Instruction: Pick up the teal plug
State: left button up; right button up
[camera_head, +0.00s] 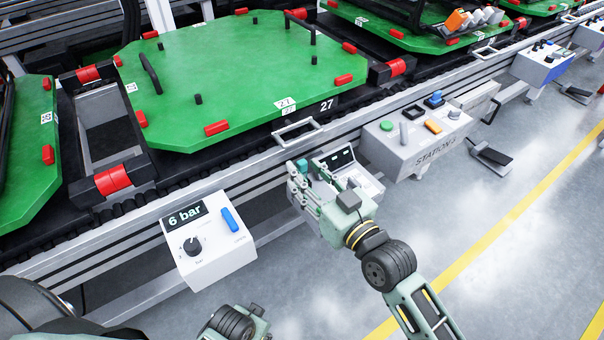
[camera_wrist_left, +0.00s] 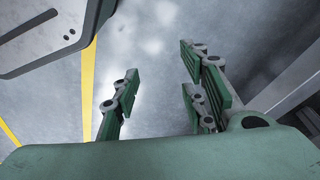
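A small teal piece (camera_head: 303,165), which looks like the teal plug, shows at the fingertips of my right gripper (camera_head: 308,180). The gripper is at the light grey box with a small display (camera_head: 340,158), below the conveyor edge. The fingers hide much of the teal piece and part of the box. I cannot tell whether they are closed on it or only beside it. In the left wrist view my left gripper (camera_wrist_left: 160,100) is open and empty, its fingers wide apart above the grey floor.
A white box marked "6 bar" (camera_head: 208,245) with a knob and blue handle stands left of my right gripper. A station box with buttons (camera_head: 410,150) is on the right. Behind is the conveyor with a green pallet (camera_head: 230,75). The floor with a yellow line (camera_head: 500,240) is clear.

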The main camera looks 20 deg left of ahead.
grip_shut()
